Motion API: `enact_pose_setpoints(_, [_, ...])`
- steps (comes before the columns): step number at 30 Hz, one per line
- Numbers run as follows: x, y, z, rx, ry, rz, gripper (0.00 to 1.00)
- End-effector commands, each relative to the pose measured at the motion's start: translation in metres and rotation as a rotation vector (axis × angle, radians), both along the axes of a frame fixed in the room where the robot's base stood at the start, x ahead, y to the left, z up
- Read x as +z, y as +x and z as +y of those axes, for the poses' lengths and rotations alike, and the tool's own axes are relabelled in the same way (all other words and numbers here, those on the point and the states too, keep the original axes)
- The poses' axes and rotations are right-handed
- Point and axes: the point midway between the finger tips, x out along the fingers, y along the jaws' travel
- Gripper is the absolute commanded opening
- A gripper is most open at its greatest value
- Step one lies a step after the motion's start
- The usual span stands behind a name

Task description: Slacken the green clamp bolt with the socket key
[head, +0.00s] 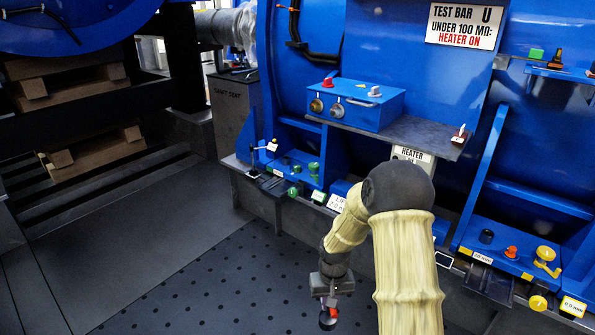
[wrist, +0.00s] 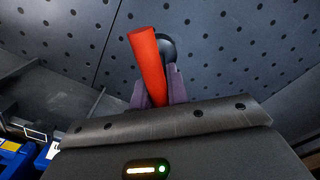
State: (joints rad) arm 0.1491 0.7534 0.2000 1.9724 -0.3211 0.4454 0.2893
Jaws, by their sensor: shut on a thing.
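My gripper (head: 331,298) hangs over the dark dotted floor in the head view. It is shut on a red-handled tool, apparently the socket key (head: 328,318), which has a dark round end. In the wrist view the red handle (wrist: 148,65) stands up between the two fingers (wrist: 160,88), with the dark round end behind it. Several green parts sit at the left blue motor foot: an upright one (head: 314,168) on top and others on its front edge (head: 293,192). I cannot tell which is the clamp bolt. The gripper is below and apart from them.
A blue box with knobs (head: 365,105) stands on a grey shelf (head: 425,135). The right foot carries an orange bolt (head: 511,252) and yellow parts (head: 545,254). Wooden pallets (head: 95,155) lie at the left. The dotted floor (head: 200,285) is clear.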

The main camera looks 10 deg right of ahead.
Motion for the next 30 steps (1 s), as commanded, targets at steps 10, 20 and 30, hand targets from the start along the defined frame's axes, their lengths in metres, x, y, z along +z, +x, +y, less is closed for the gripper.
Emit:
enact_pose_setpoints(10, [0.041,0.001,0.000,0.001,0.000,-0.002,0.00])
enact_pose_setpoints(20, [0.096,0.000,0.000,0.001,0.000,-0.002,0.00])
enact_pose_setpoints(30, [0.096,0.000,0.000,0.000,0.000,-0.002,0.00])
